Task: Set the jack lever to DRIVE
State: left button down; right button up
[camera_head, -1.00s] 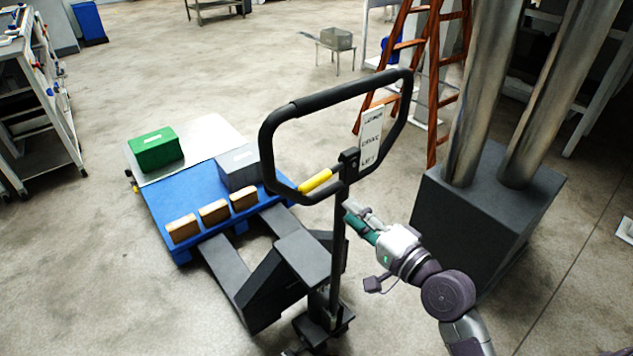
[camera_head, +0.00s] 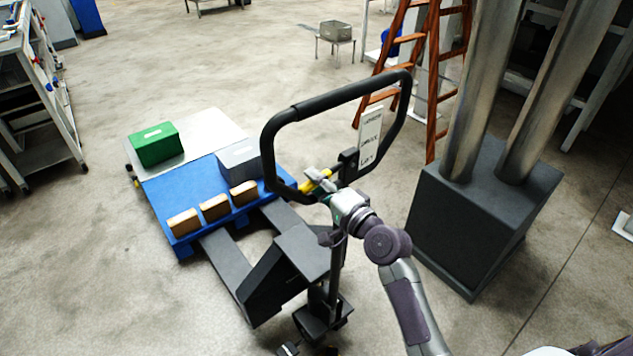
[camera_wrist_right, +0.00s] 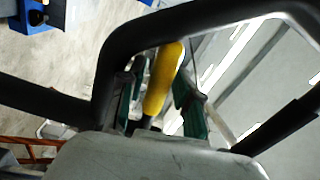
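The yellow jack lever (camera_head: 308,186) sits inside the lower part of the black handle loop (camera_head: 332,97), partly hidden by my gripper. A white label plate (camera_head: 369,137) with LOWER, DRIVE and LIFT is fixed at the right of the loop. My right gripper (camera_head: 318,182) is at the lever. In the right wrist view the yellow lever (camera_wrist_right: 162,78) stands between the green-padded fingers (camera_wrist_right: 160,105), which are apart, with a visible gap on the right side. Whether the left finger touches the lever is unclear.
The jack's forks run under a blue pallet (camera_head: 217,236) bearing a green box (camera_head: 155,144), a grey box (camera_head: 238,158) and brown blocks (camera_head: 214,208). A dark machine base with metal columns (camera_head: 478,220) stands right of my arm. An orange ladder (camera_head: 433,90) is behind.

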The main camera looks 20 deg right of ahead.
grip_shut()
notch_tip(320, 180, up, 3)
jog(key=m+p, duration=0.3)
jog(key=p, duration=0.2)
jog(key=shift+r+p, duration=0.2)
jog(key=shift+p, duration=0.1)
jog(key=shift+d+r+m+p, duration=0.15)
jog(key=shift+m+p, duration=0.2)
jog(key=shift+m, duration=0.35)
grip_release()
